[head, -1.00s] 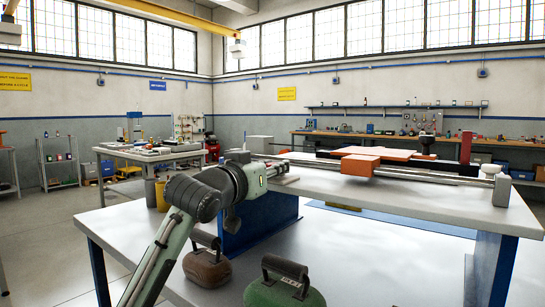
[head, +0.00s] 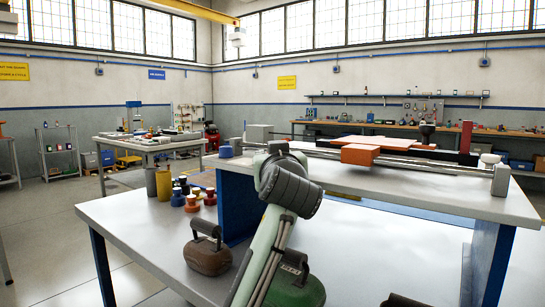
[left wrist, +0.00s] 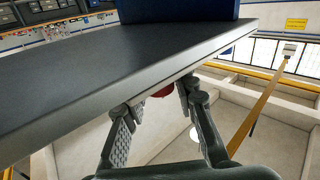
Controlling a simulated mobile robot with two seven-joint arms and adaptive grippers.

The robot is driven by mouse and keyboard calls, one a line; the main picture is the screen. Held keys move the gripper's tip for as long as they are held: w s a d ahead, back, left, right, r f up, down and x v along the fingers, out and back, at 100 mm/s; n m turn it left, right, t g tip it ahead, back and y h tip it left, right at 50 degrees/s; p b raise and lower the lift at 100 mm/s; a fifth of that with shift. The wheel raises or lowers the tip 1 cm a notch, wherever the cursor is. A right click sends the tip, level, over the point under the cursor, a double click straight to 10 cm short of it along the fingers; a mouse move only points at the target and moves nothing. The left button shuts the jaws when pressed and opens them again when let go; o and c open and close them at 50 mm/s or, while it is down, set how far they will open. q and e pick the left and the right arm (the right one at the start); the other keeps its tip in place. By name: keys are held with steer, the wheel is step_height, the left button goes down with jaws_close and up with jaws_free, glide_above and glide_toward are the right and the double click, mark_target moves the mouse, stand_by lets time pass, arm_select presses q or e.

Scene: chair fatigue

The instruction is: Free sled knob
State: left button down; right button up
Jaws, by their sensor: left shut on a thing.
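An orange block (head: 360,154) sits on the long metal rails (head: 440,171) on the raised bench top. A black knob (head: 427,130) stands behind the rails, and a pale round knob (head: 490,159) is near their right end. I cannot tell which part is the sled knob. My left arm rises from the bottom middle of the head view, hiding its fingers. In the left wrist view my left gripper (left wrist: 161,93) is at the edge of a dark slab, shut on a red rounded thing (left wrist: 163,92), mostly hidden by the slab. My right gripper is not in view.
A brown weight (head: 207,256) and a green weight (head: 300,291) with handles stand on the lower table. Several coloured spools (head: 191,198) and a yellow cup (head: 164,186) stand at its back left. The raised bench top (head: 440,195) is clear in front of the rails.

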arm_select(q)
steer(key=shift+f, duration=0.1)
steer(key=c, duration=1.2)
jaws_free()
steer(key=shift+o, duration=0.2)
steer(key=s+d, duration=0.1)
steer(key=s, duration=1.1)
steer(key=shift+d, duration=0.15)
steer(key=shift+c, duration=0.5)
